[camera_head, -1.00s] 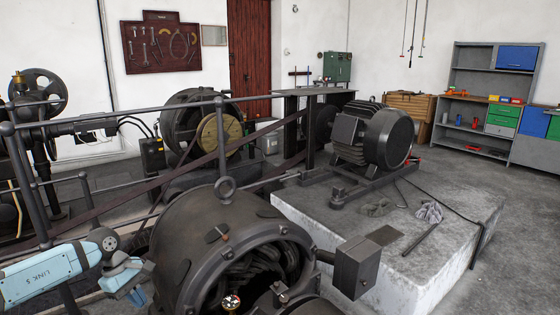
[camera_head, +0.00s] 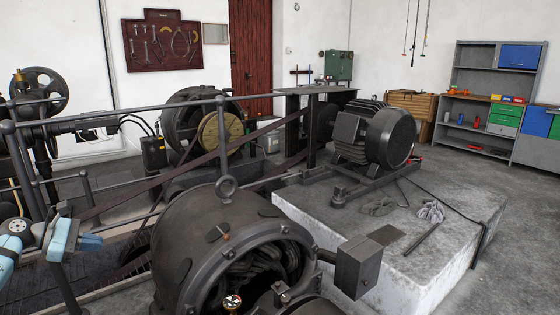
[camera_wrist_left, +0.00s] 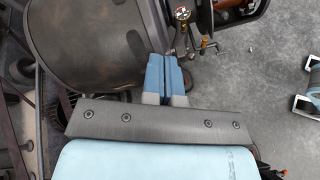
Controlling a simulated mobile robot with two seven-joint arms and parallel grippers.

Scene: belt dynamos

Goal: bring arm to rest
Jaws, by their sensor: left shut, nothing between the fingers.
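My left gripper (camera_head: 92,242) is at the lower left of the head view, with its pale blue arm coming in from the left edge. It is left of the large dark dynamo casing (camera_head: 190,250) and apart from it in the picture. In the left wrist view my left gripper (camera_wrist_left: 167,62) shows two blue fingers together, with nothing between them. The brown-grey casing (camera_wrist_left: 100,45) fills the upper left there. My right gripper does not show in the head view.
Metal railings (camera_head: 120,102) run along the left, close to my left arm. A concrete plinth (camera_head: 440,255) carries a dark motor (camera_head: 350,140). A belt (camera_head: 140,187) crosses behind the casing. Grey floor is clear at the right.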

